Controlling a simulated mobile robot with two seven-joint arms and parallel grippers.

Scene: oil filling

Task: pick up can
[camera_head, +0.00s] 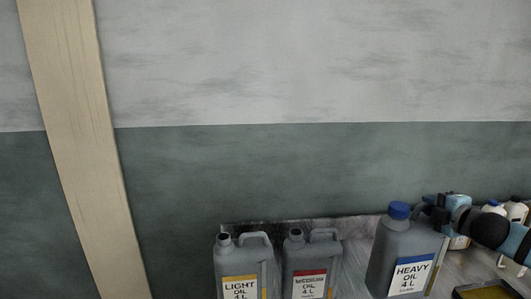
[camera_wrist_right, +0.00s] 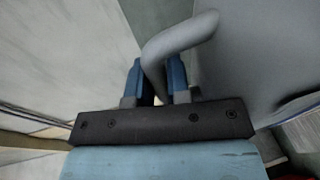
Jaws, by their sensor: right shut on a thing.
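The grey HEAVY OIL can (camera_head: 388,252) has a blue cap and a blue-and-white label, and is at the lower right of the head view. My right gripper (camera_head: 436,214) comes in from the right behind its top and is shut on its handle. In the right wrist view the can (camera_wrist_right: 250,60) fills the right side, and the gripper's blue fingers (camera_wrist_right: 160,78) are on either side of its curved handle. The can looks slightly tilted; its base is cut off, so I cannot tell whether it touches the surface. My left gripper is out of view.
A LIGHT OIL can (camera_head: 238,262) and a second grey can with a red label (camera_head: 309,262) stand to the left on the grey worktop (camera_head: 352,238). A wall stands close behind.

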